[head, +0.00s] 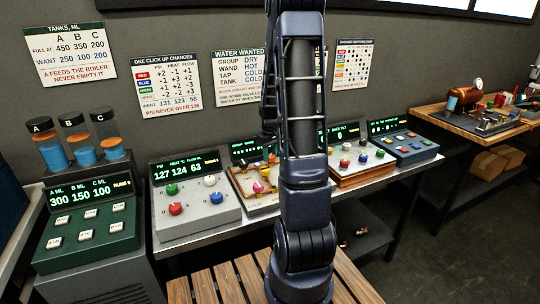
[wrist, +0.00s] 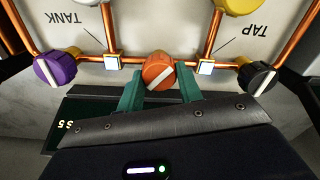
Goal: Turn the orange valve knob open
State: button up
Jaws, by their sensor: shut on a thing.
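The orange valve knob (wrist: 157,66) sits on a copper pipe in the wrist view, with a white stripe slanting from lower left to upper right. My gripper (wrist: 160,74) has its two teal fingers on either side of the knob and is shut on it. The knob's near side is partly hidden by the gripper. In the head view my arm covers much of the valve panel (head: 241,178), and I cannot make out the fingertips there.
In the wrist view a purple knob (wrist: 57,69) is to the left and a black knob (wrist: 257,78) to the right. Two small pale squares (wrist: 112,62) (wrist: 205,67) flank the orange knob.

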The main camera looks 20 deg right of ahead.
aim_at(271, 155)
jog(key=m, duration=0.5)
jog(key=shift+d, duration=0.1)
jog(key=shift+m, duration=2.4)
jog(key=o, duration=1)
jog(key=shift+r, duration=0.1)
notch_tip(271, 155, up, 11)
jog(key=shift+f, duration=0.15)
